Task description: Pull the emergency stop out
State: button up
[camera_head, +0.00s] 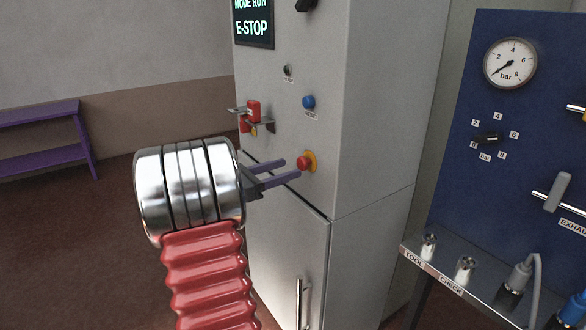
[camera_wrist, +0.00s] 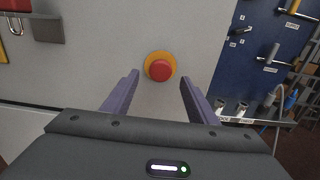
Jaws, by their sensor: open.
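The emergency stop is a red round button (camera_head: 304,163) on a yellow base, set on the front of a grey cabinet (camera_head: 325,120). In the wrist view the red button (camera_wrist: 160,70) sits just beyond my fingertips, a little above the gap between them. My gripper (camera_head: 292,169) is open, its two purple fingers pointing at the button, with nothing held between them. In the head view the fingertips are close to the button; I cannot tell whether they touch it. A display (camera_head: 253,22) on the cabinet reads "MODE RUN" and "E-STOP".
A blue button (camera_head: 308,102), a small key switch (camera_head: 288,71) and a red padlock (camera_head: 253,108) on a bracket are above the stop. A blue panel (camera_head: 540,120) with a gauge (camera_head: 510,63) stands at right, over a metal shelf (camera_head: 450,275). A purple bench (camera_head: 40,117) is at left.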

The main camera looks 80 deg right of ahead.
aim_at(299, 164)
jog(key=shift+x, duration=1.95)
grip_shut()
